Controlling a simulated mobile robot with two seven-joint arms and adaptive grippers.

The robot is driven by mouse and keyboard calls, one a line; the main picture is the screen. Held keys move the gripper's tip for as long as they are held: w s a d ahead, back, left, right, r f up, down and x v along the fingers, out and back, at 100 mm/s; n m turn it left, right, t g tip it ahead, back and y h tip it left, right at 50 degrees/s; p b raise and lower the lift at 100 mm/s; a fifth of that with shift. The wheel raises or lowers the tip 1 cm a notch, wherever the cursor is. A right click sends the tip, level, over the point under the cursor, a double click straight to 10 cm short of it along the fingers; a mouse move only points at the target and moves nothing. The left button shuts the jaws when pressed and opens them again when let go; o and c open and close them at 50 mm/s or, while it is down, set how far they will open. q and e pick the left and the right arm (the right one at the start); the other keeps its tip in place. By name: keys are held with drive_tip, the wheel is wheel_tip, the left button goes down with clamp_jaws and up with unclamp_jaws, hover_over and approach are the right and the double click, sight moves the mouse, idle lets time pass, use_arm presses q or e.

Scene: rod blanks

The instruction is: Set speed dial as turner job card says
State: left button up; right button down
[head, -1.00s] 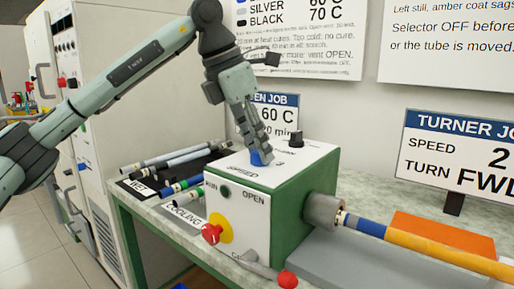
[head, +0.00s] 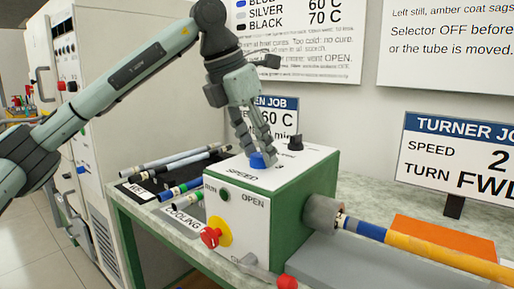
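The blue speed dial (head: 257,160) is on top of the green and white turner box (head: 285,182), beside the printed word SPEED. My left gripper (head: 259,154) points down at the dial, its fingertips on either side of it, and appears shut on it. The fingers hide part of the dial, and its pointer setting cannot be read. The turner job card (head: 460,160) at the right reads SPEED 2 and TURN FWD, its right edge cut off. My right gripper is not in view.
A black knob (head: 295,142) stands behind the dial. A red knob (head: 210,237) and a red-ended lever (head: 287,282) are on the box front. A yellow and blue tube (head: 430,250) runs right from the chuck (head: 322,212). Several rods lie on the left.

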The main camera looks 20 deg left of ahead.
use_arm(q)
drive_tip(key=shift+o, duration=0.3)
drive_tip(key=v, duration=1.2)
